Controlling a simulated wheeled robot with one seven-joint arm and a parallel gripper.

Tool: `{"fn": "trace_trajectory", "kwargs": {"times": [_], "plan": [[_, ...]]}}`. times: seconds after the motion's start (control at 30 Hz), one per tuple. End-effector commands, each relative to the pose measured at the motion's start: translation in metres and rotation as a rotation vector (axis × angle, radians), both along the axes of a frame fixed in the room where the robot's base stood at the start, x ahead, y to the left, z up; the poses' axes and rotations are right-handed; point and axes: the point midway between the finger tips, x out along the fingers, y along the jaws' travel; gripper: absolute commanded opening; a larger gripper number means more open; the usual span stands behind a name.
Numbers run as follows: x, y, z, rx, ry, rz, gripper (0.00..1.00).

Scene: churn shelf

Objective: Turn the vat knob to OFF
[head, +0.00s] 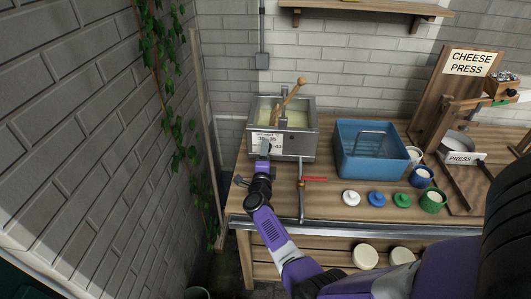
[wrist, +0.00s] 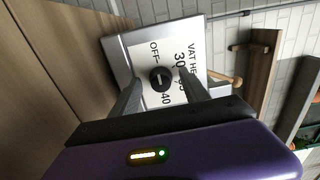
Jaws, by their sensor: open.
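The vat (head: 300,143) is a metal tank of pale liquid at the back left of the bench, with a wooden paddle (head: 292,97) in it. Its front has a white dial plate (wrist: 146,62) marked OFF, 30, 35 and 40, turned sideways in the wrist view. The round black vat knob (wrist: 161,78) sits at the plate's middle with a short light mark on its face; which label the mark points to is unclear. My gripper (wrist: 160,82) is open, its fingers on either side of the knob in the wrist view. Contact cannot be told. In the head view my gripper (head: 264,153) hides the knob.
A blue tub (head: 370,166), several small lids and mugs (head: 433,201), and the cheese press (head: 440,110) lie further right. A brick wall with ivy (head: 165,90) is close on the left.

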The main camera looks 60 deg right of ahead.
Motion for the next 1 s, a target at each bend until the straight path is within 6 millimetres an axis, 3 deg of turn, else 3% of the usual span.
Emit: {"fn": "trace_trajectory", "kwargs": {"times": [0.5, 1.0], "plan": [[-0.026, 0.065, 0.0, 0.0, 0.002, 0.003, 0.54], [-0.029, 0.069, -0.001, 0.001, 0.001, 0.001, 0.54]]}}
